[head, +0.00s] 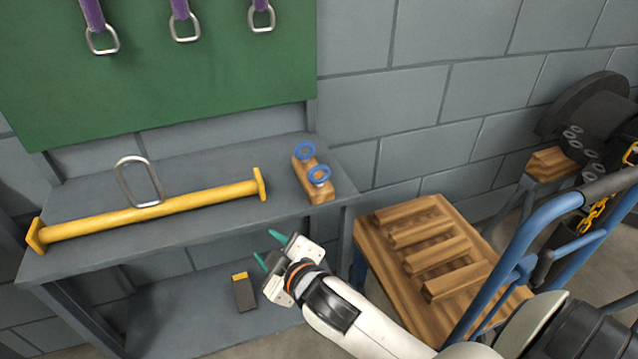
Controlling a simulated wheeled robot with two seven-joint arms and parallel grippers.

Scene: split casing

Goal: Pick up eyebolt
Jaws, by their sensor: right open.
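My left gripper is not in view.
A yellow bar (150,211) with a steel link (138,182) lies along the grey bench (210,160). A dark, yellow-topped object (244,293) is on the lower shelf. A wooden pallet-like platform (385,255) and a blue hand truck (520,268) stand at right.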

